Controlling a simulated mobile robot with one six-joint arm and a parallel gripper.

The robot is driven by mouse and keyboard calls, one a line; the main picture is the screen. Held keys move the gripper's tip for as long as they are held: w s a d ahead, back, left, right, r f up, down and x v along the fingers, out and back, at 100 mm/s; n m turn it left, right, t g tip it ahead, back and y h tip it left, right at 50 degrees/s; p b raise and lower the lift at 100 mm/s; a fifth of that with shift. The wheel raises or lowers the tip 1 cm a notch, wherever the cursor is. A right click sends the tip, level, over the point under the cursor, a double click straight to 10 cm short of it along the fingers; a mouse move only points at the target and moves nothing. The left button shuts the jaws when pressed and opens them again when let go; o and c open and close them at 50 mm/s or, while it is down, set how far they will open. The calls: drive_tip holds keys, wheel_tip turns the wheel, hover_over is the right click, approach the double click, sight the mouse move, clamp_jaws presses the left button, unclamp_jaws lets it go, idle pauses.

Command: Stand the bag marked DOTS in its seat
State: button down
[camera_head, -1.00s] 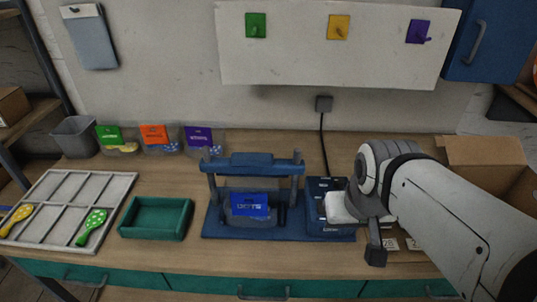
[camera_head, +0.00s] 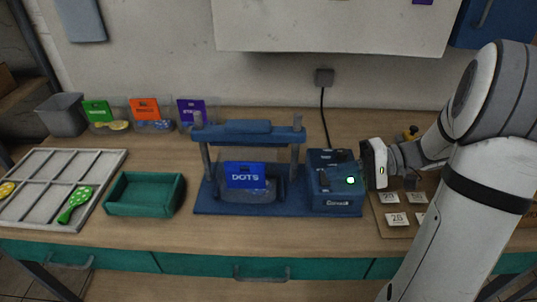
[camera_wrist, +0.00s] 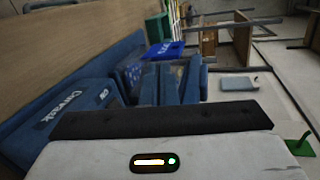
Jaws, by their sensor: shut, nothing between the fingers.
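The blue bag marked DOTS (camera_head: 245,178) stands upright in the blue press (camera_head: 250,136), between its two posts and below its crossbar. Its clear lower part is at the press base; I cannot tell how deep it sits. My gripper (camera_head: 368,165) is at the right side of the blue control box (camera_head: 325,178), well apart from the bag. It is shut and empty; its fingertips are mostly hidden in the head view.
A green light shows on the control box. A board with number tags (camera_head: 398,219) lies right of it. A green tray (camera_head: 145,206) and a divided grey tray (camera_head: 40,205) lie left. Bags with green, orange (camera_head: 145,108) and purple cards stand behind. A cable (camera_head: 322,115) runs down the wall.

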drive_tip(key=w+d+y, duration=0.1)
drive_tip(key=w+d+f+t, duration=0.1)
drive_tip(key=d, duration=0.1)
drive_tip(key=w+d+t+y+b, duration=0.1)
drive_tip(key=shift+w+d+f+y, duration=0.15)
drive_tip(key=shift+w+f+y, duration=0.1)
drive_tip(key=shift+y, duration=0.05)
drive_tip(key=shift+w+t, duration=0.1)
drive_tip(key=shift+t, duration=0.3)
drive_tip(key=p, duration=0.3)
hover_over(271, 176)
drive_tip(key=shift+w, duration=0.15)
drive_tip(key=shift+s+d+b, duration=0.3)
drive_tip(key=shift+s+b, duration=0.45)
drive_tip(key=shift+b, duration=0.2)
drive_tip(key=shift+d, duration=0.1)
